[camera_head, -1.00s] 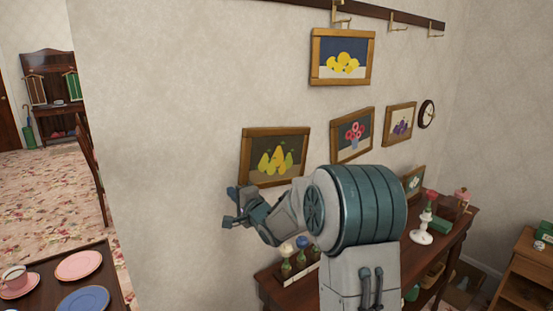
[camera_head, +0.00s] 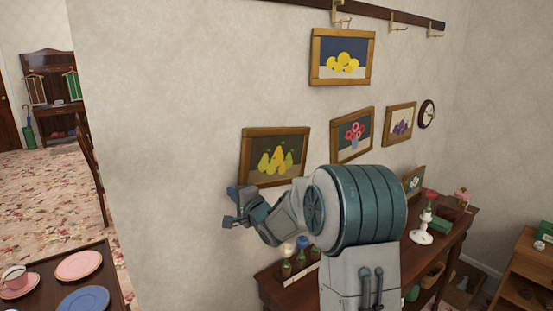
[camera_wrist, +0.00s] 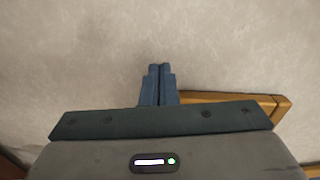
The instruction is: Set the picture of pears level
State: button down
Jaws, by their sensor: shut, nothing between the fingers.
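The picture of pears (camera_head: 275,157) hangs on the wall in a wooden frame, left of the other pictures. In the head view its frame looks close to level; I cannot tell exactly. My gripper (camera_head: 232,208) is just below and left of its lower left corner. My arm hides part of the picture's lower right. In the wrist view my gripper (camera_wrist: 159,84) has its fingers together and empty, pointing at the wall. The wooden frame (camera_wrist: 235,98) shows right beside the fingers there, partly hidden by my gripper's body. Whether they touch is not clear.
A fruit picture (camera_head: 343,56) hangs above, with a flower picture (camera_head: 352,135) and a grape picture (camera_head: 399,124) to the right. A sideboard (camera_head: 452,230) with vases stands below. A table with plates (camera_head: 80,266) is at lower left. The wall left of the pears is bare.

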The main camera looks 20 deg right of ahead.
jog(key=shift+w+d+p, duration=0.25)
jog(key=shift+d+p, duration=0.1)
jog(key=shift+d, duration=0.35)
jog(key=shift+w+d+p, duration=0.2)
jog(key=shift+d+p, duration=0.2)
jog(key=shift+d, duration=0.35)
jog(key=shift+w+d+p, duration=0.25)
jog(key=shift+d+p, duration=0.1)
jog(key=shift+d, duration=0.35)
dwell(1.5)
jog(key=shift+a, duration=0.15)
jog(key=shift+s+a+b, duration=0.35)
jog(key=shift+a, duration=0.5)
jog(key=v, duration=0.8)
jog(key=shift+p, duration=0.4)
